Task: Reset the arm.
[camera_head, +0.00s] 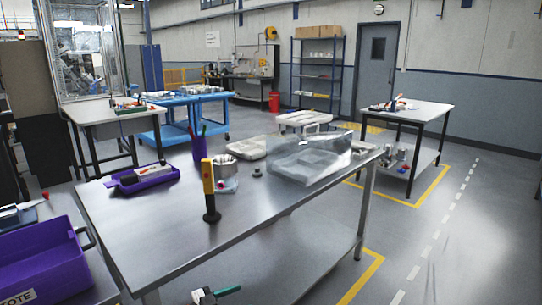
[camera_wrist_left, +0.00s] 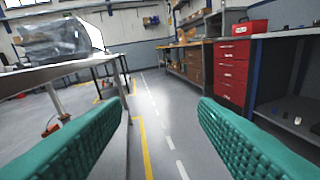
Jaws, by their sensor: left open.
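My left gripper (camera_head: 222,293) shows at the bottom edge of the head view, in front of and below the near edge of the steel table. One green finger pad is visible there, pointing right. In the left wrist view my left gripper (camera_wrist_left: 160,108) has both green ribbed fingers wide apart, with nothing between them. My right gripper is in neither view.
A purple crate (camera_head: 40,258) stands at left. A red drawer cabinet (camera_wrist_left: 232,72) stands beyond open floor.

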